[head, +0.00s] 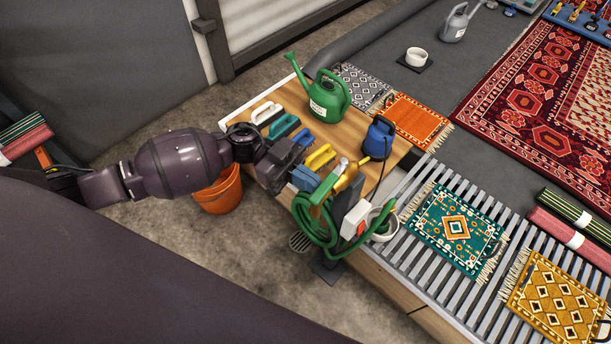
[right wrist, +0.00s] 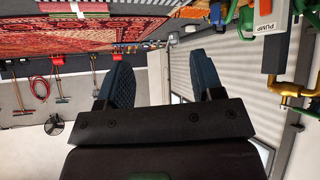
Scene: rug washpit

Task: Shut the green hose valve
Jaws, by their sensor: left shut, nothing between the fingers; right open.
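The green hose (head: 308,232) hangs in coils on a dark post at the front edge of the wooden table in the head view. A green lever-like part (head: 324,189) sits at the top of it, beside a brass pipe (head: 346,180). My left gripper (head: 305,179) is shut and empty, its blue fingertips close to the left of the green part; I cannot tell whether they touch. In the right wrist view my right gripper (right wrist: 163,80) is open and empty. The brass pipe (right wrist: 290,90) and a PUMP label (right wrist: 265,28) show at the right there.
A green watering can (head: 327,100), several brushes and a blue pump-like item (head: 379,138) stand on the wooden table (head: 355,128). An orange bucket (head: 219,192) is under my left arm. A slatted rack (head: 405,252) with small rugs extends to the right.

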